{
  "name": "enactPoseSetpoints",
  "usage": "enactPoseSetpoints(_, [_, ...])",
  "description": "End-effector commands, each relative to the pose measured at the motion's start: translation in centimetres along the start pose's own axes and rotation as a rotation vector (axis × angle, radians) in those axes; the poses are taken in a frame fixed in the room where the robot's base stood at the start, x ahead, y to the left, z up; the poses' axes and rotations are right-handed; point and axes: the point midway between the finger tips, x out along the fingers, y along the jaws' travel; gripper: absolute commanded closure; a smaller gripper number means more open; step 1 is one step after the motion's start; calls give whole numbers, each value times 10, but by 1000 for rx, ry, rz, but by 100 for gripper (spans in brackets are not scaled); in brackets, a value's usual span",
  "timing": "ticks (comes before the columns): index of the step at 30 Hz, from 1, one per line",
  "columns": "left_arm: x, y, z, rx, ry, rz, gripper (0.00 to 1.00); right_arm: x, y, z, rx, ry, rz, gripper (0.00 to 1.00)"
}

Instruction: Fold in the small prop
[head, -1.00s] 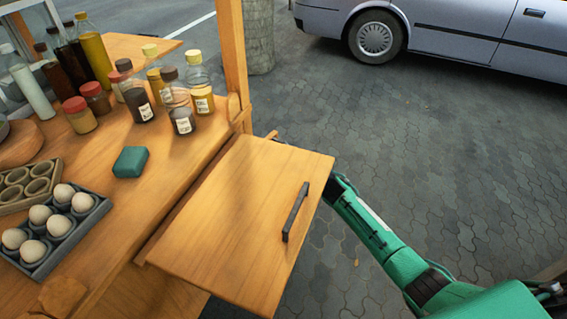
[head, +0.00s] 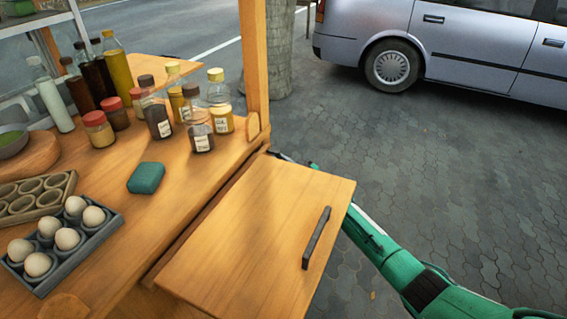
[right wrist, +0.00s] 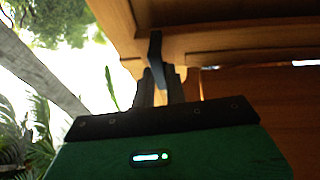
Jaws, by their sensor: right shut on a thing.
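The small prop (right wrist: 155,47) is a dark, flat piece under the wooden structure in the right wrist view. My right gripper (right wrist: 160,74) has its two dark fingers closed around the prop's lower end. In the head view, the wooden side flap (head: 255,235) stands out level from the cart's right edge, with a dark bar handle (head: 316,238) on top. My right arm reaches beneath and behind the flap, so the flap hides most of the gripper and prop there. A dark tip shows past the flap's far corner. My left gripper is not in view.
The cart's counter (head: 190,185) holds bottles and jars, a teal block (head: 146,178), an egg tray (head: 40,272) and a cup tray (head: 38,203). A wooden post (head: 253,65) rises by the flap's far end. Open paving lies to the right; a parked car (head: 470,40) stands behind.

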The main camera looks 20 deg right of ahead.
Motion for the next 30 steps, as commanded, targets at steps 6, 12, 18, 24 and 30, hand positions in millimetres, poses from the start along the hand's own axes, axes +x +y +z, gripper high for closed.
enactPoseSetpoints(6, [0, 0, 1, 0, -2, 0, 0, 5, 4, -6, -6, 6, 7, 69])
enactPoseSetpoints(12, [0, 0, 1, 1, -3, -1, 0, 3, 2, -4, -4, 4, 4, 65])
enactPoseSetpoints(18, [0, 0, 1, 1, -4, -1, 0, -4, 2, -3, -3, 3, 3, 65])
enactPoseSetpoints(24, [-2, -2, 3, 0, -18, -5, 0, -41, 2, -1, -3, -1, 4, 65])
enactPoseSetpoints(30, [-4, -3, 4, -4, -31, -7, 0, -87, 2, -2, -3, 1, 3, 65])
